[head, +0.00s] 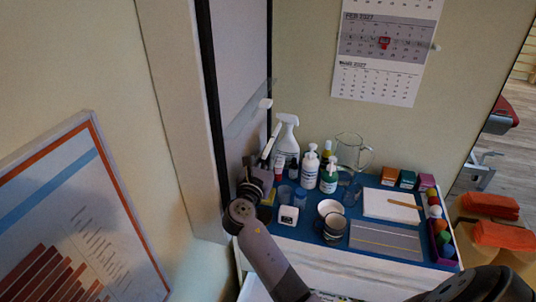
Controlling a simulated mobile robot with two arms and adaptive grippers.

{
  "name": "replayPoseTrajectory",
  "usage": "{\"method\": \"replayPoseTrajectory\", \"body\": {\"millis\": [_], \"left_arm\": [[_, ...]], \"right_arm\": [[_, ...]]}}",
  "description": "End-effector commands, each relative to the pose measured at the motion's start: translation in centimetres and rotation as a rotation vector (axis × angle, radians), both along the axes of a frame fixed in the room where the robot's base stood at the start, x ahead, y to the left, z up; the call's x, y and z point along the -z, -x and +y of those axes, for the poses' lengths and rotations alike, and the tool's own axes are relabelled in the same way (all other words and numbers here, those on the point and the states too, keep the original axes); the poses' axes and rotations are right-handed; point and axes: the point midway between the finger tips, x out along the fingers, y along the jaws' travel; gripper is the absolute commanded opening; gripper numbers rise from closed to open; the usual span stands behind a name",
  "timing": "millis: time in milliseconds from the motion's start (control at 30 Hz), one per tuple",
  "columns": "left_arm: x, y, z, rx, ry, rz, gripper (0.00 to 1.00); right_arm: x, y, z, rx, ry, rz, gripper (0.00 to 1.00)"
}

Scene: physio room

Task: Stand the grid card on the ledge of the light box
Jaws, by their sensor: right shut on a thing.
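The light box (236,50) looks to be the pale upright panel with a dark frame on the left wall, seen at a steep angle. A pale slanted strip (243,119) crosses its lower part and looks like the ledge. My right gripper (264,165) is shut at the left end of the blue-topped cart, just right of the panel's lower part. A thin pale strip (271,141) rises from its fingers, tilted; it looks like the grid card nearly edge-on, and its grid face cannot be seen. It appears apart from the ledge. My left gripper is not in view.
The blue cart top (290,232) is crowded. A spray bottle (287,140), pump bottles (309,168) and a glass jug (352,152) stand close behind and right of my gripper. A small white timer (288,215), cups (333,226) and a grey board (386,240) are nearer.

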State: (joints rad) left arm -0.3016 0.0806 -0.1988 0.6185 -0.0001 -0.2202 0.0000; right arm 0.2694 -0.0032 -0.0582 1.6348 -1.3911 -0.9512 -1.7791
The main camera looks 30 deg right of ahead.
Motion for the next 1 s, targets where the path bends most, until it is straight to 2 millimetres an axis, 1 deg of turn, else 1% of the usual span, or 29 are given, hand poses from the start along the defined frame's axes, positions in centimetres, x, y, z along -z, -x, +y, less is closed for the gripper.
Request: {"method": "replayPoseTrajectory", "body": {"millis": [867, 900, 1000], "left_arm": [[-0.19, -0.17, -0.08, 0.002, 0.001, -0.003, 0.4], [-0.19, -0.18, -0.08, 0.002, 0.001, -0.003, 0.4], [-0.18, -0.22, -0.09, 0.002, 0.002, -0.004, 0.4]], "right_arm": [[0.41, 0.02, -0.02, 0.0, 0.0, 0.0, 0.0], [0.42, 0.02, -0.02, 0.0, 0.0, 0.0, 0.07], [0.42, 0.02, -0.02, 0.0, 0.0, 0.0, 0.14]]}}
